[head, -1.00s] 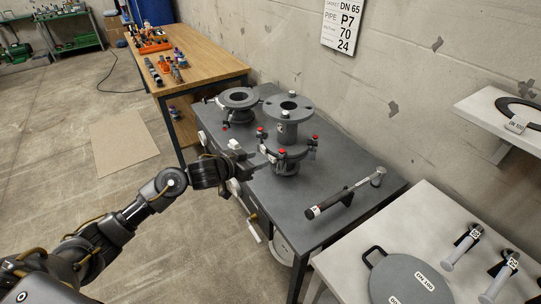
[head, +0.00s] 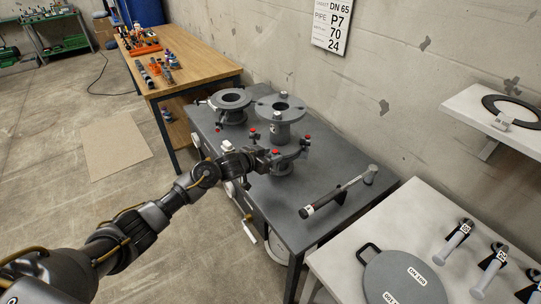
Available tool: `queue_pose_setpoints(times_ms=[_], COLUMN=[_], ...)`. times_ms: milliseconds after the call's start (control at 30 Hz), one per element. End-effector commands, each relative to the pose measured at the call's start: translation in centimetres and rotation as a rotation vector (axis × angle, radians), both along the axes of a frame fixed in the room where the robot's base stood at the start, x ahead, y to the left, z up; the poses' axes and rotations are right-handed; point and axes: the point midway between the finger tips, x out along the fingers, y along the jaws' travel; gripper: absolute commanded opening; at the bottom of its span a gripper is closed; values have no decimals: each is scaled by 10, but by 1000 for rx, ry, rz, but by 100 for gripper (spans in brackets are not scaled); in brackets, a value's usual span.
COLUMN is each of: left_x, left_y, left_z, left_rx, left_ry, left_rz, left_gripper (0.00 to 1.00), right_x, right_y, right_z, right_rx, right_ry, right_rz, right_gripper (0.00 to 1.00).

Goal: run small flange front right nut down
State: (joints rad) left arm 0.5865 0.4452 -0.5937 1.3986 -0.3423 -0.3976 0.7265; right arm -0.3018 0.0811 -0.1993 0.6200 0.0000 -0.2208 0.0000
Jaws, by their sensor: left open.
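A grey flanged pipe (head: 283,128) stands upright on the dark workbench. Bolts with red caps sit around its lower flange joint: one at the left (head: 252,134), one at the right (head: 304,140) and one at the front (head: 276,154). A white-capped bolt (head: 277,115) shows against the pipe. My left gripper (head: 265,158) is open at the front of the lower flange, its fingertips close by the front bolt. I cannot tell whether they touch it or its nut, which the fingers and flange hide. My right gripper is not in view.
A second flanged piece (head: 231,100) stands behind left on the workbench (head: 330,165). A black-handled tool (head: 337,193) lies at the right. A pale table (head: 345,262) with a round lidded plate (head: 400,280) is at front right.

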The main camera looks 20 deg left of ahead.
Motion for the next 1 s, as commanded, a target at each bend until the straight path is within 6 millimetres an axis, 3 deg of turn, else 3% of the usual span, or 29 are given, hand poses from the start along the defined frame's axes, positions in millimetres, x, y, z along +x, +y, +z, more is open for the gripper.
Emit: queue_pose_setpoints(times_ms=[233,600,1000], left_x=[1,1,3], left_y=[0,0,3], left_z=[0,0,-1], left_rx=[0,0,1], left_ry=[0,0,0], left_rz=[0,0,-92], left_gripper=[44,0,0], right_x=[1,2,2], right_y=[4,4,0], right_z=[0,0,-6], right_rx=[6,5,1], right_ry=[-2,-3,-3], right_rz=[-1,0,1], right_gripper=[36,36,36])
